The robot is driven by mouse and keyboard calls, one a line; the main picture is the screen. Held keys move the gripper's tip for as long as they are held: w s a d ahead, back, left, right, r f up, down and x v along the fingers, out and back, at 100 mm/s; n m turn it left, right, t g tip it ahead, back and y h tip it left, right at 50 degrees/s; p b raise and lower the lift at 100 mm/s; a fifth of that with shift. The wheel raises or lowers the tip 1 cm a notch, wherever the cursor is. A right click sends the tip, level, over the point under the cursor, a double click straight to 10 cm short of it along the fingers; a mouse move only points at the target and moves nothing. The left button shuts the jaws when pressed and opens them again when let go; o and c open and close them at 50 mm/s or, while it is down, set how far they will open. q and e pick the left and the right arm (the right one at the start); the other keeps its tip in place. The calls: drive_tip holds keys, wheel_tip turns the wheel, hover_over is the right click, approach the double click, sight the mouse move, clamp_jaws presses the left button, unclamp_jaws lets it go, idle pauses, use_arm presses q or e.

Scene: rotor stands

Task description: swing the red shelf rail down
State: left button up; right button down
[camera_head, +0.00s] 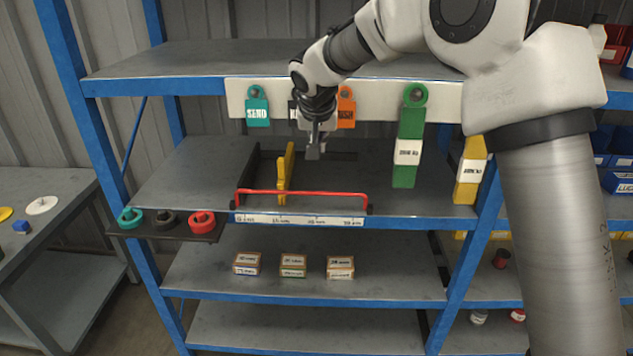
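The red shelf rail (302,193) is a thin bar along the front edge of the middle shelf. It stands up above the shelf lip, with its ends bent down to dark pivots at left and right. My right gripper (314,151) hangs from the arm that comes in from the right. It is above and behind the rail, in front of the white hanging board, and does not touch the rail. Its fingers are small and dark, and I cannot tell whether they are open. My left gripper is not in view.
A yellow upright piece (284,172) stands on the shelf behind the rail. Coloured tags, including a green one (408,150), hang from the white board (376,104). Red, black and teal rings sit on a small ledge (184,231) at left. Several boxes (293,265) lie below.

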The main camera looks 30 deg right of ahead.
drive_tip(key=p+x, duration=0.4)
drive_tip(key=x, duration=1.6)
drive_tip(key=shift+d+f+p, duration=0.1)
drive_tip(key=shift+f+p, duration=0.2)
drive_tip(key=shift+f, duration=0.05)
